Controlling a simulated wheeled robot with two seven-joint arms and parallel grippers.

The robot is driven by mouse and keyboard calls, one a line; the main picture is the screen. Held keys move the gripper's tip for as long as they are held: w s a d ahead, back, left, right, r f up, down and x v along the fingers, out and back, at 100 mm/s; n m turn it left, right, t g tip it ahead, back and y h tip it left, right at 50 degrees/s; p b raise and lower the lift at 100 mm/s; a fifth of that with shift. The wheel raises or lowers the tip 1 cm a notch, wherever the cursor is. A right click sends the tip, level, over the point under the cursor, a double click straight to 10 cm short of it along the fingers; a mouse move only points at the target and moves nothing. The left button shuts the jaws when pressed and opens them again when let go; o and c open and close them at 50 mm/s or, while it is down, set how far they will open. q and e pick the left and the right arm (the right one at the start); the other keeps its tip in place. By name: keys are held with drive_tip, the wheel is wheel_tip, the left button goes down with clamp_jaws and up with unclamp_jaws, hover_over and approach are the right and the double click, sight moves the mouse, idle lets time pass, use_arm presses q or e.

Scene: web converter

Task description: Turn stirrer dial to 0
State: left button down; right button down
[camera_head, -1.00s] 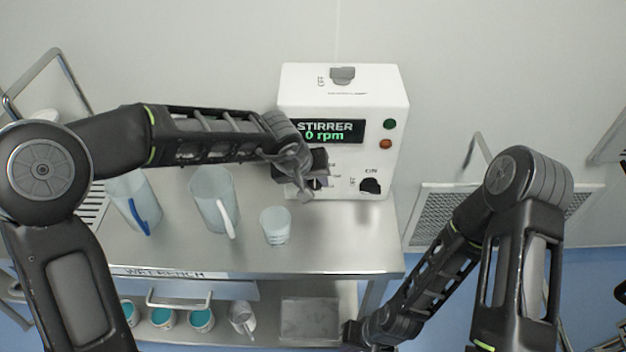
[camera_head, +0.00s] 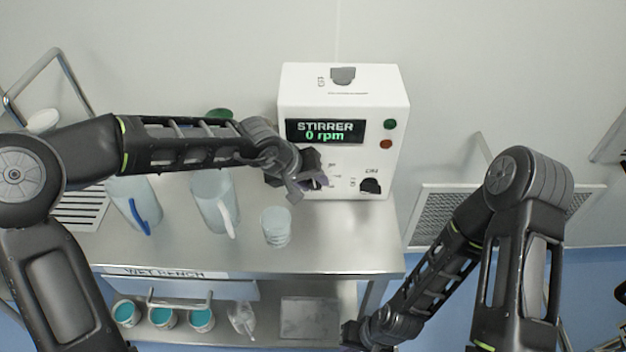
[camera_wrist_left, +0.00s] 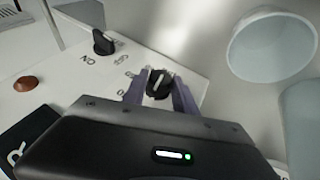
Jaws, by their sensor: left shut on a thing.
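The white stirrer box (camera_head: 343,90) stands at the back of the bench. Its screen (camera_head: 325,131) reads "STIRRER 0 rpm". My left gripper (camera_head: 312,180) is at the lower left of the box's front. In the left wrist view its two fingers are shut on the black stirrer dial (camera_wrist_left: 159,83), one on each side. A light pointer line shows on the dial, with a "0" mark beside it. In the head view the gripper hides most of the dial. My right gripper (camera_head: 362,335) is low, in front of the bench, and its fingers are not clear.
A second black knob (camera_head: 370,186) marked ON sits to the right, under a green button (camera_head: 389,124) and an orange button (camera_head: 386,144). A small beaker (camera_head: 276,228) and two jugs stand on the bench (camera_head: 330,245) near my left arm.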

use_arm(q)
drive_tip(key=h, duration=0.3)
drive_tip(key=n+h, duration=0.1)
drive_tip(key=shift+a+f+t+h, duration=0.2)
drive_tip(key=shift+a+t+h, duration=0.1)
drive_tip(key=shift+h, duration=0.1)
idle(0.4)
drive_tip(key=c, duration=1)
unclamp_jaws()
drive_tip(key=v, duration=0.8)
drive_tip(key=shift+f, duration=0.1)
